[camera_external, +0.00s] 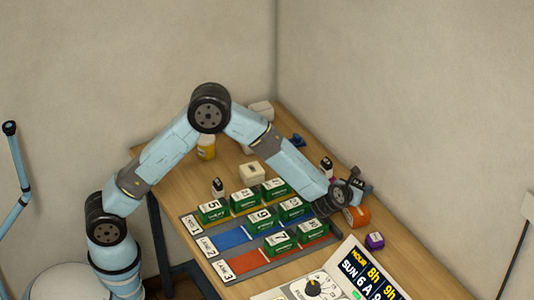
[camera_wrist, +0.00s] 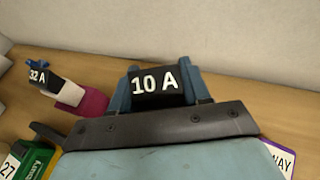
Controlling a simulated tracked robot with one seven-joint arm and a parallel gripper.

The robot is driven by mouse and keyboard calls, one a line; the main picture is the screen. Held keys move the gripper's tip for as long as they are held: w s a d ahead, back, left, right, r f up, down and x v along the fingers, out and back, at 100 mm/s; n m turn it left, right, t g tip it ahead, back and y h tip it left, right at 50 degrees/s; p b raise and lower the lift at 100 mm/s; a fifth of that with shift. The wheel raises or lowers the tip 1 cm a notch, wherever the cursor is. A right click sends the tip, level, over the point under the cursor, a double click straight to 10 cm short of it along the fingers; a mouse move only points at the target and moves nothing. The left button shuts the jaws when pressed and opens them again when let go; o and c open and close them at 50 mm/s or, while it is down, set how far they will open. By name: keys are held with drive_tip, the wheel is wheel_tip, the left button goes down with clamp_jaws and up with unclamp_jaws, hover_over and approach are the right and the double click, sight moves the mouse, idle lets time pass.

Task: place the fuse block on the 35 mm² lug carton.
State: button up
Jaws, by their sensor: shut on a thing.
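My gripper (camera_wrist: 155,88) is shut on a black block marked "10 A" (camera_wrist: 152,83), apparently the fuse block, held between its blue fingers. In the external view my gripper (camera_external: 361,186) is at the right side of the table, near an orange round thing (camera_external: 357,217). The held block cannot be made out clearly there. No label reading 35 mm² is legible, so I cannot tell which box is the lug carton. A pale box (camera_external: 252,173) stands behind the lanes, and another (camera_external: 261,110) stands at the far corner.
Several numbered green cartons (camera_external: 213,211) stand on yellow, blue and red lanes (camera_external: 228,239). A "32 A" block (camera_wrist: 42,76) is at the left in the wrist view. A purple box (camera_external: 375,240) and a display panel (camera_external: 362,270) lie towards the front. Walls border the table.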

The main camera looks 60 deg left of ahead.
drive_tip(key=shift+w+d+f, duration=0.1)
drive_tip(key=shift+w+f, duration=0.15)
drive_tip(key=shift+f, duration=1.6)
drive_tip(key=shift+f, duration=0.1)
drive_tip(key=o, duration=1.1)
